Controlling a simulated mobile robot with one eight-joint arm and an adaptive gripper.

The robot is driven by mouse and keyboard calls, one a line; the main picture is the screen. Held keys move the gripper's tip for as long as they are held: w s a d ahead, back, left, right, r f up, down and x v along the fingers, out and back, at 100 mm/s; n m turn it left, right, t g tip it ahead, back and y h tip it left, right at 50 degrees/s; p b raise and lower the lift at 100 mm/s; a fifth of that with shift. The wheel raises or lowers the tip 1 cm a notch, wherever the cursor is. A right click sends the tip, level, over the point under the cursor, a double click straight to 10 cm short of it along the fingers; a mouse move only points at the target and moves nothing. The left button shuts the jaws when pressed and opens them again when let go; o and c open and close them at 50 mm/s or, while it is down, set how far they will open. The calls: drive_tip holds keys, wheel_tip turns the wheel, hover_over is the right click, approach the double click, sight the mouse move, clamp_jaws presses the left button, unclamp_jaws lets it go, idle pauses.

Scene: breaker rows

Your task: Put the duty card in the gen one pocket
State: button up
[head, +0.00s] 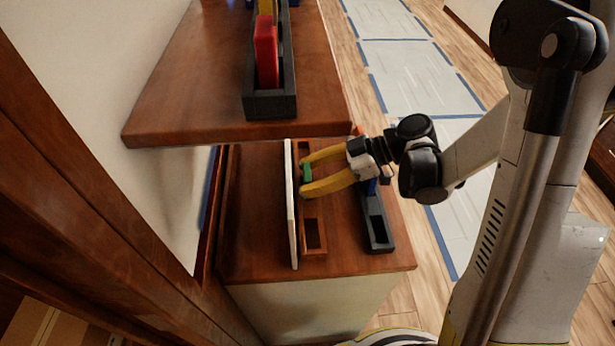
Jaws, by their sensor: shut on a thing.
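My gripper (305,177), with two yellow fingers, reaches in from the right over the lower wooden surface. It is shut on a small green piece (307,173) between its fingertips. This may be the duty card, but I cannot read any marking on it. A brown wooden holder (314,253) with an empty slot at its near end lies below the gripper, along a thin upright white panel (291,215). The fingers hide part of this holder. No label shows which pocket is gen one.
A dark holder (379,249) with an empty near slot and a blue piece (373,187) stands right of the brown one. An upper wooden shelf (190,85) overhangs at the back, bearing a dark rack (270,104) with a red block (266,52) and a yellow one.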

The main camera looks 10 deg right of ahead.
drive_tip(key=shift+f, duration=0.2)
drive_tip(key=o, duration=1.2)
drive_tip(key=shift+r, duration=0.1)
drive_tip(key=shift+c, duration=0.2)
drive_tip(key=shift+r, duration=0.1)
drive_tip(key=shift+d+r+p, duration=0.2)
drive_tip(key=shift+r+p, duration=0.05)
drive_tip(key=shift+p, duration=0.05)
drive_tip(key=w+p+v, duration=0.1)
drive_tip(key=p+v, duration=0.2)
drive_tip(key=v, duration=0.8)
drive_tip(key=s+d+r+m+t+h, duration=0.1)
drive_tip(key=s+r+m+t+h, duration=0.2)
drive_tip(key=m, duration=0.5)
drive_tip(key=s+d+r+m+t+h, duration=0.2)
drive_tip(key=s+r+m+h, duration=0.3)
drive_tip(key=s+m+h, duration=0.3)
drive_tip(key=shift+d+m+t+h, duration=0.25)
drive_tip(key=shift+m+t+h, duration=0.25)
drive_tip(key=shift+t+h, duration=0.1)
